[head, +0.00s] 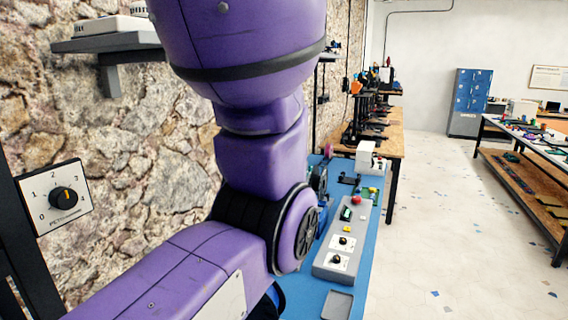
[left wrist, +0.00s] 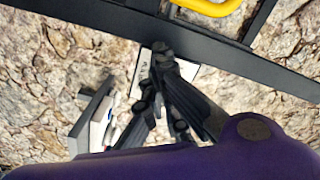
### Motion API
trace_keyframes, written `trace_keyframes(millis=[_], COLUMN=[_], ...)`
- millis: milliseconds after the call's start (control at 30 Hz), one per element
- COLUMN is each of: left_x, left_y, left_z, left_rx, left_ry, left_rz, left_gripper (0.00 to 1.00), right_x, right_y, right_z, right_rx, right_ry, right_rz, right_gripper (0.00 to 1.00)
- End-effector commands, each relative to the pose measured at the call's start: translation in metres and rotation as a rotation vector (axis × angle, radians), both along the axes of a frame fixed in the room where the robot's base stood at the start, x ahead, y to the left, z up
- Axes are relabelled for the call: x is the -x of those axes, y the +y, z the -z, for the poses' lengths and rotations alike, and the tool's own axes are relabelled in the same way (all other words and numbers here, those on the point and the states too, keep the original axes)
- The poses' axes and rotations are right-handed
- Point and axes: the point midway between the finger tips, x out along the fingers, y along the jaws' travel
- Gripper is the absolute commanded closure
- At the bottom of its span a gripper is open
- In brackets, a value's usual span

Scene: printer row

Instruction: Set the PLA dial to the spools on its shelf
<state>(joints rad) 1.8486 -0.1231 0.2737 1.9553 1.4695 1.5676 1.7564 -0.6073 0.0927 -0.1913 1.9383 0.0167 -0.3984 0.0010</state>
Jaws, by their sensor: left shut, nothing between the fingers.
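A white dial plate (head: 44,206) with a black knob (head: 64,198) is at the left in the head view. Its scale runs from 0 upward and its label seems to start with PETG; the pointer's exact setting is too small to tell. No PLA label is readable. In the left wrist view my left gripper (left wrist: 161,56) is shut and empty, its fingertips in front of a white plate (left wrist: 143,72). The fingers hide most of that plate, including any knob and label; touching or apart, I cannot tell. My right gripper is not in view.
A grey wall shelf (head: 112,42) is at the upper left, partly hidden by my purple arm; no spools are clear on it. A blue bench (head: 310,301) carries a grey control box (head: 327,264). A dark bar (left wrist: 90,14) crosses the wrist view. The floor at right is clear.

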Motion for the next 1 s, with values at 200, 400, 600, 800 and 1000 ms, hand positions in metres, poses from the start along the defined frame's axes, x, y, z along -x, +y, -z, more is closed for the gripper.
trace_keyframes(millis=[200,400,600,800,1000], left_x=[-0.003,-0.001,0.002,0.007,0.016], left_y=[-0.001,0.0,0.002,0.001,-0.02], left_z=[-0.002,-0.004,-0.002,0.0,-0.001], left_rx=[-0.004,-0.005,-0.005,-0.003,-0.004], left_ry=[0.004,0.002,0.003,0.004,0.002], left_rz=[0.009,0.007,0.006,0.004,0.005], left_gripper=[1.0,1.0,1.0,1.0,1.0], right_x=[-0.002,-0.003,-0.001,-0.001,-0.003], right_y=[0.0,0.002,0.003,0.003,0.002], right_z=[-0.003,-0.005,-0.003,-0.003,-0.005], right_rx=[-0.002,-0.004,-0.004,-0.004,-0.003], right_ry=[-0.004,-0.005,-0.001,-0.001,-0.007], right_rz=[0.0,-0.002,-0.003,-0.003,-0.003], right_gripper=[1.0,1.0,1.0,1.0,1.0])
